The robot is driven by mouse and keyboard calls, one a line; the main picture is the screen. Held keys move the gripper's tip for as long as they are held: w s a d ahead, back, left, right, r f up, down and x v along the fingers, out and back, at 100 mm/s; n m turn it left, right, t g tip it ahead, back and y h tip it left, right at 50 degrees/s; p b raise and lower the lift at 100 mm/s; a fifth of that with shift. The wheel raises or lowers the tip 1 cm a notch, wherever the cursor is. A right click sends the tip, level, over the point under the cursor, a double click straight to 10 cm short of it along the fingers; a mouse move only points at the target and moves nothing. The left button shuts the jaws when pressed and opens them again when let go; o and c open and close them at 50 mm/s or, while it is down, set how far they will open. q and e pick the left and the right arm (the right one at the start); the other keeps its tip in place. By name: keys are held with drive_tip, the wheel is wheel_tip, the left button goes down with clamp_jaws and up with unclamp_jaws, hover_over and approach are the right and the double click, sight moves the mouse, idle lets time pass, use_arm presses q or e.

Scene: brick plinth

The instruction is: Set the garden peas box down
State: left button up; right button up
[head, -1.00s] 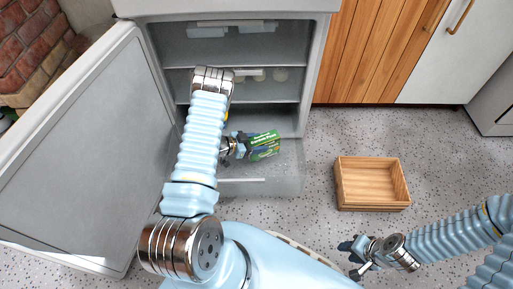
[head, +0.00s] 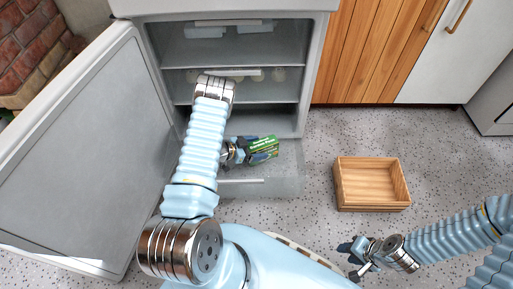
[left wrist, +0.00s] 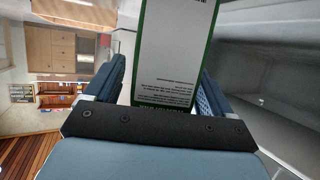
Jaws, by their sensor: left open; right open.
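The garden peas box (head: 264,142) is green, low in the open fridge, over the pulled-out clear bottom drawer (head: 285,185). Whether it rests on anything is hard to tell. My left gripper (head: 254,149) is open, with its fingers on either side of the box. In the left wrist view the box's white, green-edged panel (left wrist: 170,60) stands between the fingers, with a gap at the left finger; the right finger is close to it, contact unclear. My right gripper (head: 352,259) is open and empty above the floor at the lower right.
The fridge door (head: 85,160) stands wide open at the left. Fridge shelves (head: 240,91) lie above the drawer. A wooden crate (head: 374,206) sits empty on the speckled floor to the right, with clear floor around it. Wooden cabinets (head: 370,50) stand behind.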

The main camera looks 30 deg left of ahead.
use_arm(q)
drive_tip(key=shift+s+a+r, duration=0.1)
drive_tip(key=shift+r, duration=0.15)
drive_tip(key=p+v, duration=0.1)
drive_tip(key=v, duration=1)
drive_tip(key=shift+s+a, duration=0.15)
drive_tip(key=shift+s, duration=0.15)
drive_tip(key=shift+r+p, duration=0.2)
drive_tip(key=shift+p, duration=0.1)
